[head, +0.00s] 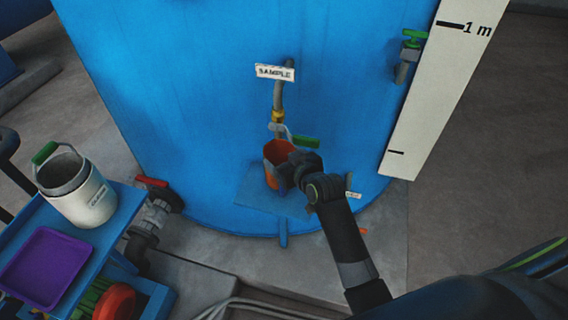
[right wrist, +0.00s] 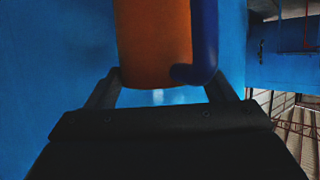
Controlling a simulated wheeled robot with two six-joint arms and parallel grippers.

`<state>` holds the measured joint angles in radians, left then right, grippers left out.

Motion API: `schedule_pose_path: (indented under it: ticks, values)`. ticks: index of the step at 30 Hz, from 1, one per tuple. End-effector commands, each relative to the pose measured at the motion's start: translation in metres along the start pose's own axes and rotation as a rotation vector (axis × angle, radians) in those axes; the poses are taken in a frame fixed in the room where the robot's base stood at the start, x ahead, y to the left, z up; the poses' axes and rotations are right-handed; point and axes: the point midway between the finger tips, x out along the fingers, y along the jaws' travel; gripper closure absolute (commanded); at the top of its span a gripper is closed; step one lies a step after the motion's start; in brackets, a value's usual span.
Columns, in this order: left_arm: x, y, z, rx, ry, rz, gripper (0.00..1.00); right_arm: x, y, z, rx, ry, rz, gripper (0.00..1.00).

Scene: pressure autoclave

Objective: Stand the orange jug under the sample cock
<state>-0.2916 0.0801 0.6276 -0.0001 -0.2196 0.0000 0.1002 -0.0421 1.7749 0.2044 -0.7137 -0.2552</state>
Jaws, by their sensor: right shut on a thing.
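The orange jug (head: 271,176) is at the blue tank's wall, over or on a small blue shelf (head: 254,197). I cannot tell whether its base touches the shelf. The sample cock (head: 278,117), a grey pipe with a yellow band and green lever, comes down just above the jug's mouth, below the SAMPLE sign (head: 274,72). My right gripper (head: 289,172) is shut on the jug from the right. In the right wrist view the jug (right wrist: 152,45) stands between the fingers, with its blue handle (right wrist: 205,40) at the right. My left gripper is not in view.
A blue cart at left carries a white can (head: 82,195) with a green handle and a purple tray (head: 44,266). A red-handled valve (head: 152,200) sits low on the tank. Another green-handled tap (head: 410,55) is by the white scale board (head: 437,85). Floor at right is clear.

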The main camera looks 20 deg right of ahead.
Motion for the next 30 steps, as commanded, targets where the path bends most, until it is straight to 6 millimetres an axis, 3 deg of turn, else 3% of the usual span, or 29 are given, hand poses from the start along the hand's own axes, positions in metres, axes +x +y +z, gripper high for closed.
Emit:
schedule_pose_path:
  ticks: [3, 12, 23, 24, 28, 30]
  values:
    - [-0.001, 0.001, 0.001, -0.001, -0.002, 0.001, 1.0, 0.006, 0.0, 0.0, 0.0, -0.001, 0.0, 0.6]
    - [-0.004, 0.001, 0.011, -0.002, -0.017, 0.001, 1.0, 0.018, 0.0, 0.03, 0.001, 0.0, 0.001, 0.6]
    - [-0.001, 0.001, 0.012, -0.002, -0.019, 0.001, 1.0, 0.019, 0.0, 0.034, 0.0, 0.0, 0.001, 0.6]
    - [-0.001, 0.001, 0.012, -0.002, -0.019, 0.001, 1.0, 0.019, 0.0, 0.034, 0.0, -0.001, 0.001, 0.21]
    - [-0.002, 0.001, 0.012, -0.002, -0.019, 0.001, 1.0, 0.019, 0.0, 0.034, 0.0, -0.001, 0.001, 0.04]
    - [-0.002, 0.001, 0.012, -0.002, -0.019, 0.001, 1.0, 0.019, 0.0, 0.034, 0.0, -0.001, 0.001, 0.02]
